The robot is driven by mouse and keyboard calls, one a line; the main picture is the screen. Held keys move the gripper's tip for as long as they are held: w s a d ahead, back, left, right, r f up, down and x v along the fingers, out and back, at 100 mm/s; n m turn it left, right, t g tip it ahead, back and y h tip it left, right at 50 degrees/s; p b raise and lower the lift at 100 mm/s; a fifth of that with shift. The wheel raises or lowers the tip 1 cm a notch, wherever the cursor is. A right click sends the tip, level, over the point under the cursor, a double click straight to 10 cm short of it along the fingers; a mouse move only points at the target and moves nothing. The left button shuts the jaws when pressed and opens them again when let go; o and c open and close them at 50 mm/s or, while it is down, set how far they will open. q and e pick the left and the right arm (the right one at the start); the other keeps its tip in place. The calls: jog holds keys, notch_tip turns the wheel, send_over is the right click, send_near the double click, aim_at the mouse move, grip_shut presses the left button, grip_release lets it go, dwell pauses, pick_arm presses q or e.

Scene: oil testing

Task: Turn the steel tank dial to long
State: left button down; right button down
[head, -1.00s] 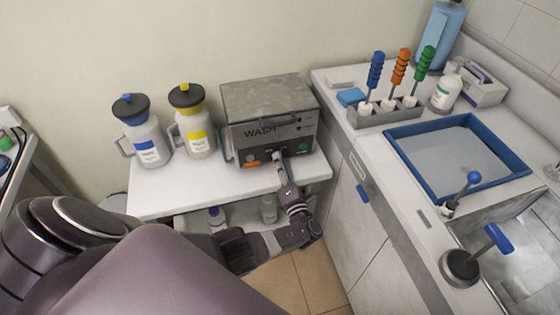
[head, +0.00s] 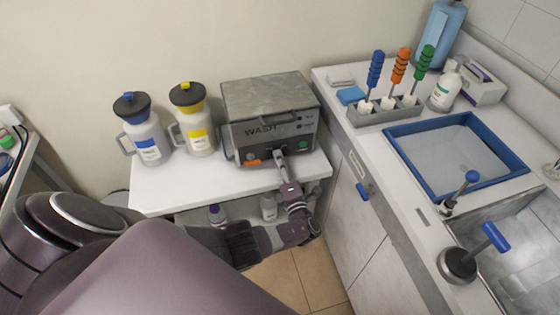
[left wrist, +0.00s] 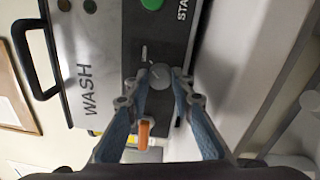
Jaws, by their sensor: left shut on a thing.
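The steel tank (head: 268,98), a grey box with a mottled metal lid and "WASH" on its dark front, stands on a white table against the wall. Its round grey dial (left wrist: 159,77) shows in the left wrist view, with a short white mark beside it. My left gripper (head: 280,158) reaches up to the tank's front from below. In the left wrist view, its two fingertips (left wrist: 161,74) are closed around the dial from both sides. The dial's setting words are not readable. In the head view the gripper hides the dial. My right gripper is not in view.
An orange switch (left wrist: 144,134) and green button (left wrist: 151,4) flank the dial. Blue-lidded (head: 144,135) and yellow-lidded (head: 194,125) jugs stand left of the tank. A counter (head: 345,98) with a blue-rimmed tray (head: 418,188) is at right. Bottles sit on the shelf below.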

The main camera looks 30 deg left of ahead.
pick_arm(q)
jog(key=c, duration=1.7)
grip_release()
jog(key=shift+d, duration=0.1)
jog(key=v, duration=1.2)
jog(key=shift+f, duration=0.15)
